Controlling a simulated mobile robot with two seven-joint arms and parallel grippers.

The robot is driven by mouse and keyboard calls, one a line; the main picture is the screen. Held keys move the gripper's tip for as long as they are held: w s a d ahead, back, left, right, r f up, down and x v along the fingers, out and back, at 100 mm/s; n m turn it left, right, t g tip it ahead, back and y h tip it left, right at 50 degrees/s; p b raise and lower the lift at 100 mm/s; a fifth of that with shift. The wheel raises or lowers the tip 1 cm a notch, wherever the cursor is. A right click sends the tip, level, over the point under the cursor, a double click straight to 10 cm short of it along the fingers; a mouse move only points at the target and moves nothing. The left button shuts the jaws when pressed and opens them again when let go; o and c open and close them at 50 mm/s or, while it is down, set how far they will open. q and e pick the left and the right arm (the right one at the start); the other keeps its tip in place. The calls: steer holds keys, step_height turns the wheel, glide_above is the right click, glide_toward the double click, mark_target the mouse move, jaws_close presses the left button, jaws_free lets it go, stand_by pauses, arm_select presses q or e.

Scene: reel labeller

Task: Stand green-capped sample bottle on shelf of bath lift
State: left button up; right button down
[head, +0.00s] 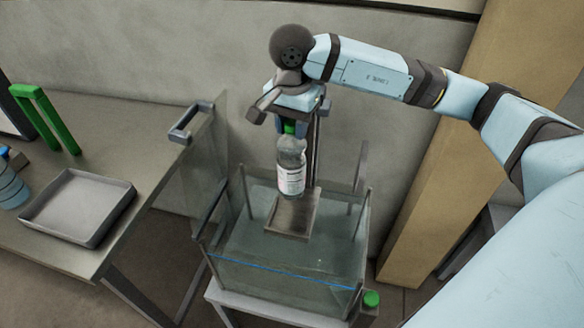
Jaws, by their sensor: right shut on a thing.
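The green-capped sample bottle (291,170) is clear, with a white label, and hangs upright below my right gripper (290,124). That gripper is shut on the bottle at its green cap. The lift's shelf (293,215) is a small brown-grey plate inside the glass bath (260,252). The bottle's base is over the back part of the shelf in the picture; I cannot tell whether it touches.
A grey table (95,122) at the left bears an empty grey tray (80,207) and a green handle-like frame (45,118). Upright posts stand at the bath's corners. A green knob (371,298) is at the bath's front right. A tan pillar (435,165) stands to the right.

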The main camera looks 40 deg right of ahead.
mark_target(292, 167)
step_height(292, 167, down, 12)
steer(key=shift+r+p, duration=0.15)
steer(key=shift+p, duration=0.25)
steer(key=shift+f+b, duration=0.2)
steer(key=shift+b, duration=0.1)
steer(key=c, duration=0.8)
jaws_free()
steer(key=shift+r, duration=0.1)
